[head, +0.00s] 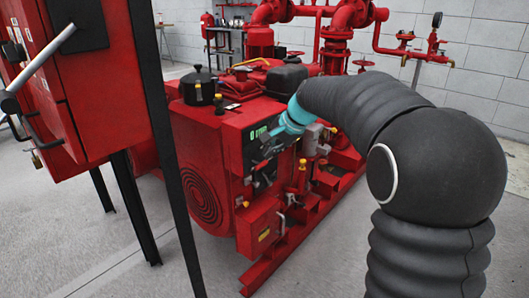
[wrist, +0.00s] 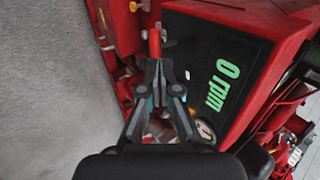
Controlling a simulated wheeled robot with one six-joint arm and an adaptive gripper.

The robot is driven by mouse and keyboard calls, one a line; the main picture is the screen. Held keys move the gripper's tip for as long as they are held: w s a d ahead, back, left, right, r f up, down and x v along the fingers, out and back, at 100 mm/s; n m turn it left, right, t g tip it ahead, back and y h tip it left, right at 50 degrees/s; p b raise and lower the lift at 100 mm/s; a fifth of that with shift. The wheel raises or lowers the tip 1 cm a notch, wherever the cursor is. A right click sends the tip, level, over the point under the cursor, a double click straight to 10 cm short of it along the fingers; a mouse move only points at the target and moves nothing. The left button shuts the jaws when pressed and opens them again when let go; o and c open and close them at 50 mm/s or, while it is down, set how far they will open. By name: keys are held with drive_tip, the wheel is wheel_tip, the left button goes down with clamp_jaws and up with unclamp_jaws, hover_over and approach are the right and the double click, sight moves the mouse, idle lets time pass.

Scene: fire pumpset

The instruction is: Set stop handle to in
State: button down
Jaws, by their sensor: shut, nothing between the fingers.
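In the wrist view my gripper (wrist: 159,66) is shut and empty, its fingertips together. A short red bar (wrist: 155,42) is just beyond the tips, in line with them; it looks like the stop handle, but I cannot tell whether the tips touch it. In the head view my gripper (head: 268,144) is in front of the dark panel on the red engine (head: 205,150).
A black display panel (wrist: 215,70) reading 0 rpm is close to the right of my gripper in the wrist view. A red cabinet (head: 95,95) on black legs stands at the left. Grey floor (head: 120,245) is open in front of the engine.

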drive_tip(key=v, duration=1)
drive_tip(key=s+d+f+n+g+h, duration=0.15)
drive_tip(key=s+d+f+n, duration=0.25)
drive_tip(key=s+f, duration=0.4)
drive_tip(key=s+d+f+n+t+h, duration=0.1)
drive_tip(key=s+n, duration=0.1)
drive_tip(key=s, duration=1)
drive_tip(key=s+d+f+n+t+h+p, duration=0.1)
drive_tip(key=s+d+f+n+h, duration=0.1)
drive_tip(key=s, duration=1.1)
drive_tip(key=shift+n, duration=0.3)
drive_tip(key=c, duration=1.9)
unclamp_jaws()
drive_tip(key=shift+t+h, duration=0.25)
